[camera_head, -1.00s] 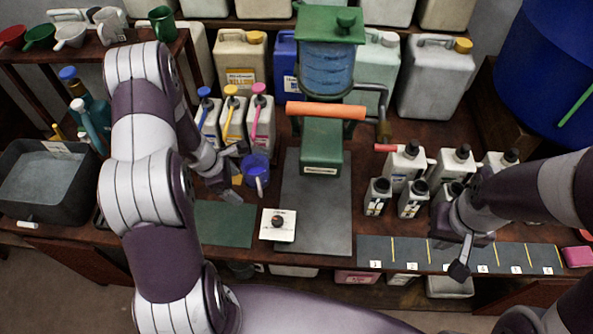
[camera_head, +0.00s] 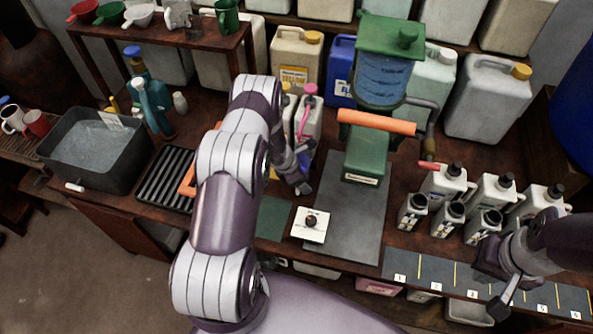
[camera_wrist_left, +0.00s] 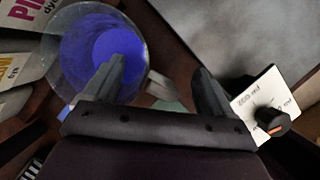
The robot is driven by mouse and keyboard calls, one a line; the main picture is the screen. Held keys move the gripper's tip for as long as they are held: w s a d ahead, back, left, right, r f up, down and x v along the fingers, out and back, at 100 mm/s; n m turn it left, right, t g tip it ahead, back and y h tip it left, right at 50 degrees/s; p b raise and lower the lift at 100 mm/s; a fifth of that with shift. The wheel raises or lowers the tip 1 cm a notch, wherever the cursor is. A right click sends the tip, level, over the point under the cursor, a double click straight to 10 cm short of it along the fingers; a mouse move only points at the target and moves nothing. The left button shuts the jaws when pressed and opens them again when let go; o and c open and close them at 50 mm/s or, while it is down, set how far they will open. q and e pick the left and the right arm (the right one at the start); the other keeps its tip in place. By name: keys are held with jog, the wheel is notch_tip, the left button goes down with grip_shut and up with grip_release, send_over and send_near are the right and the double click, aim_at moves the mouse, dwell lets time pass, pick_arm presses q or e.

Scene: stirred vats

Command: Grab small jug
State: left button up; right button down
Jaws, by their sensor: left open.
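The small jug (camera_wrist_left: 75,60) is clear-walled with blue liquid inside. My left gripper (camera_wrist_left: 165,85) is open. One finger overlaps the jug's near side in that view, and a pale piece, perhaps the jug's handle, shows between the fingers; I cannot tell if they touch. In the head view the left gripper (camera_head: 302,172) is low over the bench. My right gripper (camera_head: 510,290) hangs over the numbered strip at the right, its jaws unclear.
A white card with a black knob (camera_head: 311,225) lies close right of the left gripper. Dye bottles (camera_head: 307,120) stand behind it. A green press (camera_head: 368,150) with an orange handle stands to the right. A grey basin (camera_head: 95,150) and a black rack (camera_head: 167,180) are at left.

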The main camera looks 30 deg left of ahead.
pick_arm(q)
jog(key=shift+w+f, duration=0.15)
jog(key=shift+f, duration=0.1)
grip_shut()
dwell(1.3)
